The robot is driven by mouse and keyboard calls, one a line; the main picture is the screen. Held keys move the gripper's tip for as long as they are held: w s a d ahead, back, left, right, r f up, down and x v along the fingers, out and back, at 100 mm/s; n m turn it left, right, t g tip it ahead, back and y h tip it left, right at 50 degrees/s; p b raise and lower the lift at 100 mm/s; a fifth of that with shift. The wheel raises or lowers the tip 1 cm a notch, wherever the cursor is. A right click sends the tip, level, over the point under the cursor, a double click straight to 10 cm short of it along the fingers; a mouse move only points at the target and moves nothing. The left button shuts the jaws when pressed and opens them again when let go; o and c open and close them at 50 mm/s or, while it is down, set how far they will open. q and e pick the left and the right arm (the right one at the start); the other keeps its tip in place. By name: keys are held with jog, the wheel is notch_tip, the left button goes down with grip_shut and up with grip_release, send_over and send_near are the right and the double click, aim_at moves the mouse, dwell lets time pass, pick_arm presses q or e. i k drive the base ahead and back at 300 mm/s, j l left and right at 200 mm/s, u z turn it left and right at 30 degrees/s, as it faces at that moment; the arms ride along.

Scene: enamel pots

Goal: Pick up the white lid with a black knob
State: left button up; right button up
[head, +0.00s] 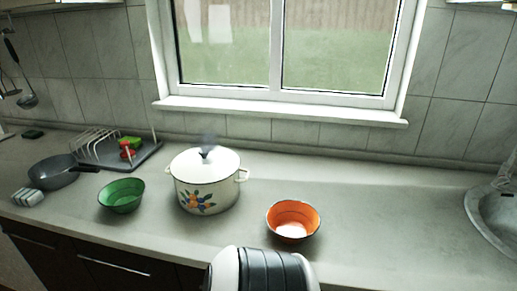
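The white lid (193,164) with a black knob (205,152) sits on top of the enamel pot (207,196). The pot is cream-white with an orange and blue fruit and flower print and a small handle on each side. Faint steam shows above the knob. A white and black part of my own body is at the bottom centre edge, below the orange bowl. Neither of my grippers is visible in the head view.
A green bowl (121,196) stands left of the pot and an orange bowl (293,221) to its right. A dark pan (54,172), a dish rack (103,146) and a sink (493,218) are further out. The right-hand counter (400,220) is clear.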

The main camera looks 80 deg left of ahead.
aim_at(181, 168)
jog(key=u, duration=3.15)
jog(key=i+j, duration=0.1)
jog(key=j, duration=0.4)
jog(key=l+z, duration=0.05)
